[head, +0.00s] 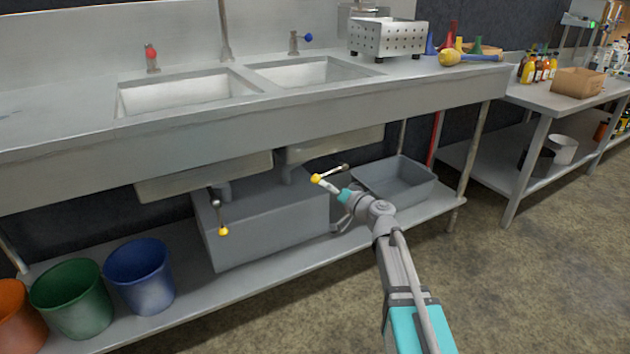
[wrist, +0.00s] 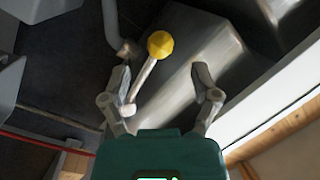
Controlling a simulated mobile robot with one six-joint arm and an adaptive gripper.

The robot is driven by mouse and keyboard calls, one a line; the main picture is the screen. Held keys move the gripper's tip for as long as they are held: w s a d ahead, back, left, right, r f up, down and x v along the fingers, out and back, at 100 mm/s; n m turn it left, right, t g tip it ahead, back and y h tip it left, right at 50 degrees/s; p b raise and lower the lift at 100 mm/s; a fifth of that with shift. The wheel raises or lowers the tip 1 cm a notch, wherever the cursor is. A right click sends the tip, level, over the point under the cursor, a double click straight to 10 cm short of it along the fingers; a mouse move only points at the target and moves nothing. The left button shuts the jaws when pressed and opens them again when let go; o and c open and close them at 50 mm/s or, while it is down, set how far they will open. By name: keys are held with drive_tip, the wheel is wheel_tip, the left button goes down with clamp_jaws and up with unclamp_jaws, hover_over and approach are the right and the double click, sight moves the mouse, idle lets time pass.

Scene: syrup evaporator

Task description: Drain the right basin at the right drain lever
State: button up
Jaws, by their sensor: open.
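The right basin (head: 305,72) is set into the steel counter. Below it is the right drain lever, a thin metal rod with a yellow knob (head: 316,179); its rod lies sideways, close to level in the head view. My gripper (head: 330,187) is at this lever, open. In the wrist view the knob (wrist: 160,44) shows just beyond and between the spread fingers of my gripper (wrist: 164,73). The rod runs back past the left finger; I cannot tell whether they touch. The left drain lever (head: 223,231) hangs downward under the left basin (head: 187,92).
A grey box (head: 265,225) stands on the lower shelf behind the levers. A grey tub (head: 395,183) is to its right. Blue (head: 139,275), green (head: 72,298) and orange (head: 15,318) buckets stand at left. The floor at right is clear.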

sight(315, 180)
drive_tip(key=shift+x, duration=3.1)
clamp_jaws()
